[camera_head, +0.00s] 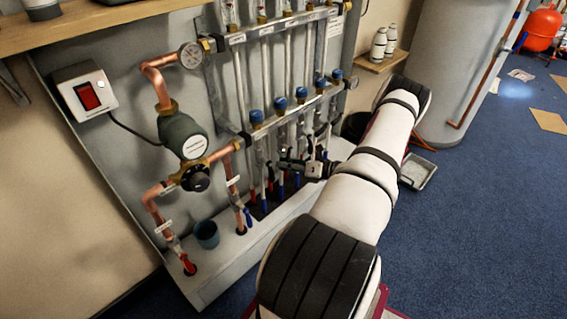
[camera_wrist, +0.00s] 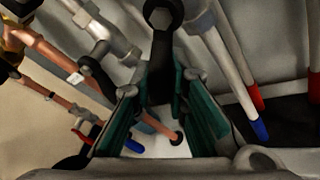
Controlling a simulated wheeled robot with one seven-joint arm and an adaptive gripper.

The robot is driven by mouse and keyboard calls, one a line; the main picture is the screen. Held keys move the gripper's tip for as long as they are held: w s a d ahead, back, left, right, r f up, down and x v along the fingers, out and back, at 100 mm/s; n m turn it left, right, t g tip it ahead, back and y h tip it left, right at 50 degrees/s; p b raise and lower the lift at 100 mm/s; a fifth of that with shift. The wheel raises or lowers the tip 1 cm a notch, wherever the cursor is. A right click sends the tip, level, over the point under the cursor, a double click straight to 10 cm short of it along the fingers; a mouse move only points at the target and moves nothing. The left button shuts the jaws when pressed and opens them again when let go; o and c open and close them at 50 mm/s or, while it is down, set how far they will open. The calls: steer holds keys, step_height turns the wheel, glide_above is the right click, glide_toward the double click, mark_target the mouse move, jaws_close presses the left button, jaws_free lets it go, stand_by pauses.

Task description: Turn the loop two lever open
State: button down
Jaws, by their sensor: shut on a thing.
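My gripper (camera_head: 291,165) is at the lower part of the manifold in the head view, among the pipes below the lower bar. In the wrist view my gripper (camera_wrist: 161,88) has its teal finger pads on either side of a dark lever (camera_wrist: 161,58) with a round hub at its top, and is shut on it. The lever points down between the pads in that view. I cannot read a loop label on it. In the head view the lever is too small and too hidden by the gripper to tell apart.
Blue-capped valves (camera_head: 280,103) line the lower manifold bar. Copper pipework with a pump (camera_head: 183,136) and a blue cup (camera_head: 206,234) stand to the left. Red- and blue-ended pipes (camera_wrist: 259,130) are close at right in the wrist view. A grey tray (camera_head: 417,172) lies on the floor.

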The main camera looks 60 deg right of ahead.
steer(key=shift+s+d+f+n+g+h+p, duration=0.2)
steer(key=shift+d+n+g+h, duration=0.3)
steer(key=shift+n, duration=0.45)
steer(key=shift+s+d+f+n+g+h+p, duration=0.1)
steer(key=shift+d+f+n+g+h+p, duration=0.15)
steer(key=shift+d+n+h, duration=0.5)
steer(key=shift+s+d+f+n+g+h+p, duration=0.15)
steer(key=shift+d+n+g+h+p, duration=0.25)
steer(key=shift+n, duration=0.7)
steer(key=shift+d, duration=0.15)
steer(key=c, duration=1.5)
jaws_free()
steer(key=shift+c, duration=0.2)
steer(key=v, duration=1.2)
